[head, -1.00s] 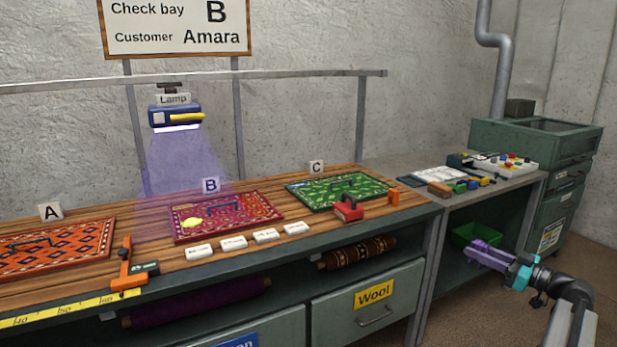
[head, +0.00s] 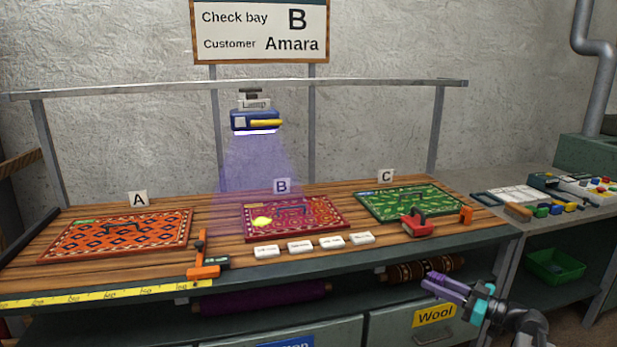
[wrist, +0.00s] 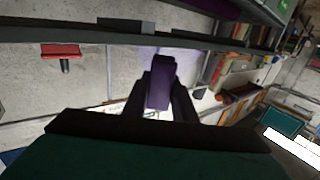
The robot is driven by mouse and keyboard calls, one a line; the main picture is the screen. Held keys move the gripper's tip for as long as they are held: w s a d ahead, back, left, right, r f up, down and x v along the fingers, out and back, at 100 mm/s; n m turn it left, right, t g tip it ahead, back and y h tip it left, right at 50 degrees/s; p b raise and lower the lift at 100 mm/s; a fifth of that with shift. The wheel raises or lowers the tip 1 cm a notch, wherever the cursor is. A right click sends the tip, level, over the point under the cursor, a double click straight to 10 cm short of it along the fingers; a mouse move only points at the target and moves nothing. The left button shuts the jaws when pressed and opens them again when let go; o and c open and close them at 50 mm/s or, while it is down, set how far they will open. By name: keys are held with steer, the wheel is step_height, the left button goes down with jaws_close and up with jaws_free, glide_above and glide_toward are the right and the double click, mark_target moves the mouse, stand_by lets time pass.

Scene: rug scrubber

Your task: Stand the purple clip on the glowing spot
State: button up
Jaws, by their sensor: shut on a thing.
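The purple clip (wrist: 160,82) is between the dark fingers of my gripper (wrist: 161,100) in the wrist view. In the head view my gripper (head: 447,287) is shut on it, in front of the bench's right part and below the bench top. The glowing spot (head: 262,222) is a yellow patch at the left of the crimson rug (head: 322,222) at bay B. The lamp (head: 256,121) hangs above and casts violet light on that rug. The clip is well apart from the spot, to its right and nearer the camera.
An orange rug (head: 75,245) lies at A and a green rug (head: 385,210) at C, with a red block-like tool (head: 417,227) in front. A rail (head: 150,92) spans above the bench.

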steer(key=s+a+f+g+p, duration=0.1)
steer(key=s+a, duration=0.1)
steer(key=a, duration=0.7)
steer(key=s+a+f+n+y, duration=0.1)
steer(key=a+f, duration=0.1)
steer(key=a, duration=0.8)
steer(key=shift+s+n+g+y+p, duration=0.3)
steer(key=shift+s+g+p, duration=0.05)
steer(key=shift+g, duration=0.05)
steer(key=shift+w+d, duration=0.1)
steer(key=shift+d, duration=0.05)
